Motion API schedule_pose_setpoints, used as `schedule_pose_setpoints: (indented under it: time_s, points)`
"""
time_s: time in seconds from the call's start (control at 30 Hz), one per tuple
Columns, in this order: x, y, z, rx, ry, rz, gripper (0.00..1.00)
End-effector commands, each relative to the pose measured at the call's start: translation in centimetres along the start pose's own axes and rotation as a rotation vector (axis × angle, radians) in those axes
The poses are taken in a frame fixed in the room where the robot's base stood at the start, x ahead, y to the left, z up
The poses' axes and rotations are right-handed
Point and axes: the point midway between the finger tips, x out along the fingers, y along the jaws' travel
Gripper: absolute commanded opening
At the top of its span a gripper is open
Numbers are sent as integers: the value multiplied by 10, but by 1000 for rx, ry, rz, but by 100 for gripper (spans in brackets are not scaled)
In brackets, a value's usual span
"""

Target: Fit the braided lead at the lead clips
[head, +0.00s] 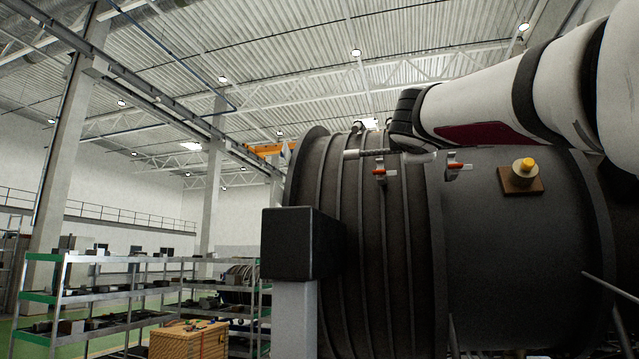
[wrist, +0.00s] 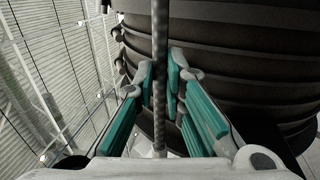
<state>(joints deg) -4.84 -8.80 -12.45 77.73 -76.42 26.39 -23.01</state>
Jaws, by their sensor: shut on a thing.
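The braided lead (wrist: 160,35) runs lengthwise through the wrist view, between the teal-padded fingers of my gripper (wrist: 164,85), which is shut on it. In the head view the lead (head: 365,154) is a thin grey rod, roughly level, across the upper side of the ribbed dark engine casing. Two lead clips with orange levers sit on the casing, a left one (head: 380,170) and a right one (head: 455,168). The lead appears just above the left clip; I cannot tell whether it touches either. My gripper's fingers are hard to make out in the head view, below my dark wrist.
The large engine casing (head: 500,240) fills the right side. A brown block with a yellow-capped fitting (head: 522,176) stands on it. A black box on a grey post (head: 300,243) is in front at left. Shelves (head: 110,290) and a wooden crate (head: 190,340) stand lower left.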

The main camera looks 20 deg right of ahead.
Motion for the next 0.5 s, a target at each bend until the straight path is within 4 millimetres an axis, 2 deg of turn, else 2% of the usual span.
schedule_pose_setpoints:
  time_s: [0.5]
  points:
    - [32,-6,0,-2,0,2,0]
